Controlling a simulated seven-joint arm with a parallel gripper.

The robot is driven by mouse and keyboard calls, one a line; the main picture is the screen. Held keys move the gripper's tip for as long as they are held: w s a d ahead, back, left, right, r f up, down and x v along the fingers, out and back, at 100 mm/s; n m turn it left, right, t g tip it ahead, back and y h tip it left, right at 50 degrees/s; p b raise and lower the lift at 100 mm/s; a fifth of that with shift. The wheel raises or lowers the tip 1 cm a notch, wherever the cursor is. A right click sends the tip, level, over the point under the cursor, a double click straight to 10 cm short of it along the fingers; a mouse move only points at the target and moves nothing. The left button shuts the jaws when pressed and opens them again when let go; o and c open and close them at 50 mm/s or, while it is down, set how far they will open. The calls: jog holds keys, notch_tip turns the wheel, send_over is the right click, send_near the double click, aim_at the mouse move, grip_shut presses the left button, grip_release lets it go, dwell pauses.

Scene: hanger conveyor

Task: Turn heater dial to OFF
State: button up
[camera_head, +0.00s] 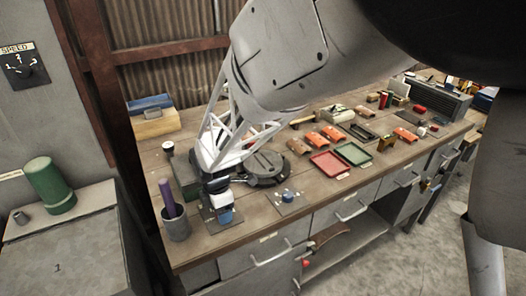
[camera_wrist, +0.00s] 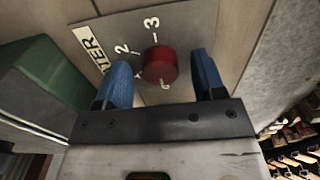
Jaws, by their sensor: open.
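The heater dial (camera_wrist: 160,66) is a round red knob on a grey plate (camera_wrist: 190,28). White numbers 2 and 3 are printed by its far side, and a label ending in "TER" is at the left. A small white mark shows at the knob's near edge; I cannot tell its setting. My gripper (camera_wrist: 160,60) is open, with one blue finger on either side of the knob. Gaps show between fingers and knob. In the head view my gripper (camera_head: 220,210) is low over a plate at the bench's near left; the red knob is hidden there.
A plate with a blue knob (camera_head: 288,196) lies to the right on the bench. A grey cup with a purple rod (camera_head: 176,227) stands close at left. A round dark metal fixture (camera_head: 262,168) is behind. A SPEED dial (camera_head: 26,66) is on the left wall.

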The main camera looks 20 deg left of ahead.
jog(key=shift+r, duration=0.1)
jog(key=shift+r, duration=3.8)
